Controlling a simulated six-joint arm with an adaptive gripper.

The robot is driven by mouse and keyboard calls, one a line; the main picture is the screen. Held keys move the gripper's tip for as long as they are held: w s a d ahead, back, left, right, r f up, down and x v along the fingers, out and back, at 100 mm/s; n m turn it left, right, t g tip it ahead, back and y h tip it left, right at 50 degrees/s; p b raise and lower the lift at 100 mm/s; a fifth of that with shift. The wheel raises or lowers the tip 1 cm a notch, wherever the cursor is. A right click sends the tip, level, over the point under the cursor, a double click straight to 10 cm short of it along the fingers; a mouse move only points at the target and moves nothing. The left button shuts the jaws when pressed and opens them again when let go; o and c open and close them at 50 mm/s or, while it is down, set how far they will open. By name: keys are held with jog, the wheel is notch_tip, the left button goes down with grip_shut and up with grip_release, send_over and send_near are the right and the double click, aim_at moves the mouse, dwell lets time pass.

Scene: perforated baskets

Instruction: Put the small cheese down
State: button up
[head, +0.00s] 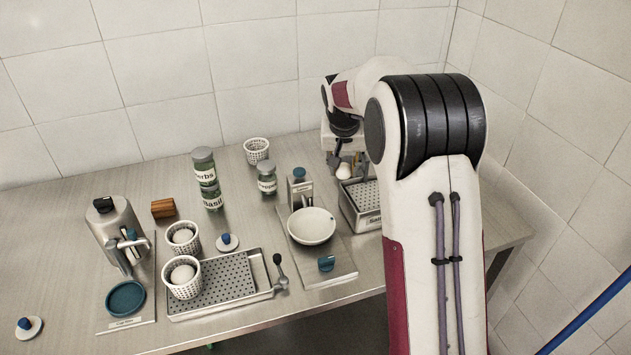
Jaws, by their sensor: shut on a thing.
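The small cheese, a small white rounded piece (344,170), is at the back right of the table. My gripper (345,163) points down and is shut on it. The cheese is just above or at the left back edge of a perforated metal tray (372,220) whose label starts with "Sa"; I cannot tell if it touches the tray. My arm hides the tray's right part. An empty-looking white basket (257,150) stands at the back.
A perforated drain tray (225,284) lies front centre, with the front basket on its left end. The left table is mostly clear.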

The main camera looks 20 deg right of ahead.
jog(key=w+a+f+n+y, duration=0.2)
jog(key=w+n, duration=0.2)
jog(key=w, duration=0.9)
jog(key=shift+a+f+n+t, duration=0.25)
jog(key=shift+a+n+t, duration=0.05)
jog(key=shift+a, duration=0.1)
jog(key=shift+f, duration=0.1)
jog(key=shift+f, duration=1.95)
jog(key=shift+f, duration=0.1)
jog(key=shift+f, duration=1.85)
jog(key=shift+f, duration=0.2)
